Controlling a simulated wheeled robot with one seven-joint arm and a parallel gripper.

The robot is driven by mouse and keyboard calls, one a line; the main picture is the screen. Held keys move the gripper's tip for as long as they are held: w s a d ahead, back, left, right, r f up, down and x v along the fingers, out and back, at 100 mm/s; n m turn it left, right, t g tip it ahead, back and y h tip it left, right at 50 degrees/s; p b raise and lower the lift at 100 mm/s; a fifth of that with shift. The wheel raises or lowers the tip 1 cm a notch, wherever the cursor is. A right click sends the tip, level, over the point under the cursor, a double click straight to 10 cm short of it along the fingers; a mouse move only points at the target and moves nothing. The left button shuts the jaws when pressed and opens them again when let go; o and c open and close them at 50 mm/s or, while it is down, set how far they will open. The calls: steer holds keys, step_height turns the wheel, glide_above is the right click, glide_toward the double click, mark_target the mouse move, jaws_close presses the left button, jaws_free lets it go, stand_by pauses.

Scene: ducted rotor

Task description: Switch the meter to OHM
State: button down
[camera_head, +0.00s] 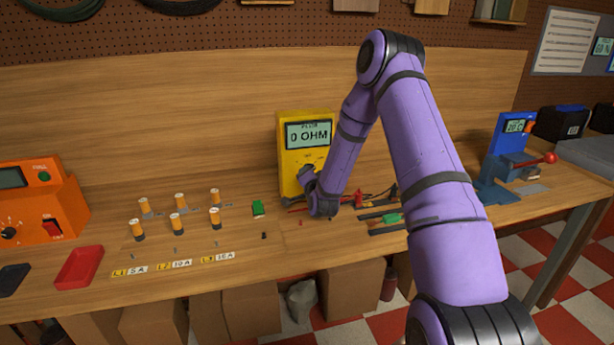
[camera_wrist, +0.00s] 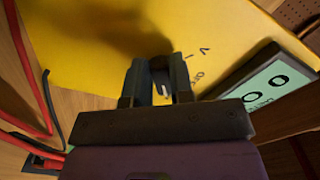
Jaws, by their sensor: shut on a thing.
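The yellow meter (camera_head: 291,160) stands upright at the back of the bench, and its face fills much of the wrist view (camera_wrist: 100,50). Its display (camera_head: 308,134) reads "0 OHM" in the head view. My gripper (camera_wrist: 160,75) is at the meter's face, its fingers shut around the dial knob (camera_wrist: 163,89). A white mark shows on the knob between the fingers. The letters "V" and "OFF" show on the face beside the fingers. My arm and wrist cover the meter's lower right in the head view.
Red and black leads (camera_wrist: 32,95) run beside the meter. Orange-topped cylinders (camera_head: 177,222), a green block (camera_head: 258,208) and a red tray (camera_head: 80,267) are to the left. An orange supply unit (camera_head: 40,200) stands far left.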

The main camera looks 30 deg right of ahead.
steer(key=shift+f, duration=0.1)
steer(key=c, duration=1)
jaws_free()
steer(key=shift+s, duration=0.1)
steer(key=v, duration=1)
steer(key=shift+s+a, duration=0.15)
steer(key=shift+s, duration=0.15)
